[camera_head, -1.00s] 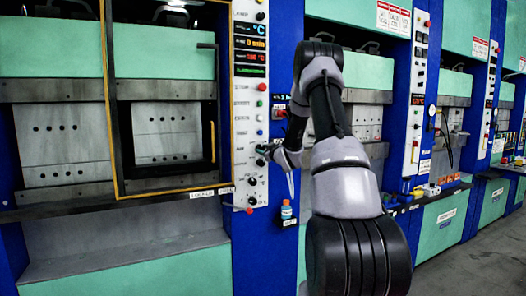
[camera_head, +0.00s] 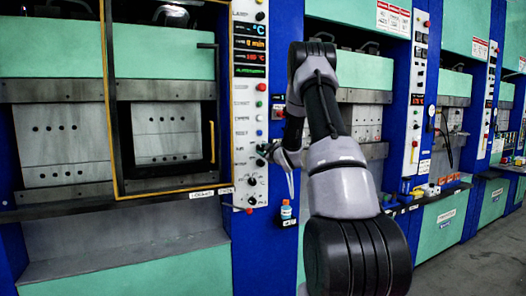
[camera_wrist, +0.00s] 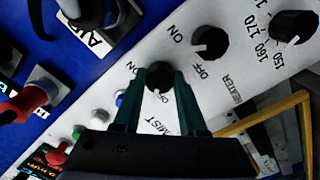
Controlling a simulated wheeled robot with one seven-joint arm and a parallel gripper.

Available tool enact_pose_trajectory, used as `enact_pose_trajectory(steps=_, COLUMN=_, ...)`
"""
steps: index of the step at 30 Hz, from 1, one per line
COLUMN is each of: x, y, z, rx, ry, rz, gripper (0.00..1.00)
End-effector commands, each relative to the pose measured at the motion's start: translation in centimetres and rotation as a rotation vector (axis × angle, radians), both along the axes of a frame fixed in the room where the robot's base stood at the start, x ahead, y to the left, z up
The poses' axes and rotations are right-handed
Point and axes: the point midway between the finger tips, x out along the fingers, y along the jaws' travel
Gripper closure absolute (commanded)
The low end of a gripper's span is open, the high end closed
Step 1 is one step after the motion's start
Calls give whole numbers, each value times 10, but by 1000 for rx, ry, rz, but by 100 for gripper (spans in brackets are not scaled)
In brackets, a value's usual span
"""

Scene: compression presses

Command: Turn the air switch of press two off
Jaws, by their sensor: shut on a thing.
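In the wrist view, the two dark green fingers of my gripper (camera_wrist: 160,84) stand on either side of a small black rotary knob (camera_wrist: 158,72) and are shut on it. ON is printed beside this knob, and its name label, partly hidden, looks like MIST. A label reading AIR (camera_wrist: 97,40) is on the blue surface at the upper left, beside a dark fitting (camera_wrist: 82,12). In the head view, my gripper (camera_head: 265,152) is at the lower part of the white control panel (camera_head: 241,118); the fingertips are small and partly hidden there.
A heater knob (camera_wrist: 210,42) marked ON and OFF and a temperature dial (camera_wrist: 292,26) are close beside the held knob. A red part (camera_wrist: 22,105) is at the left. The yellow-edged press door (camera_head: 108,100) stands left.

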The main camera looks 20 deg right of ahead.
Motion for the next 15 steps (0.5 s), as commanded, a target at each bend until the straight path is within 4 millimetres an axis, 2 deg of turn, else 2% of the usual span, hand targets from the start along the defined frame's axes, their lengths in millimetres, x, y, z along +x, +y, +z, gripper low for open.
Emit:
enact_pose_trajectory(steps=5, x=0, y=0, z=0, rx=-1, ry=1, rz=1, gripper=100)
enact_pose_trajectory(steps=6, x=0, y=0, z=0, rx=-1, ry=1, rz=1, gripper=44)
enact_pose_trajectory(steps=7, x=0, y=0, z=0, rx=-1, ry=1, rz=1, gripper=32)
enact_pose_trajectory(steps=8, x=0, y=0, z=0, rx=-1, ry=1, rz=1, gripper=29)
enact_pose_trajectory(steps=15, x=0, y=0, z=0, rx=0, ry=1, rz=1, gripper=29)
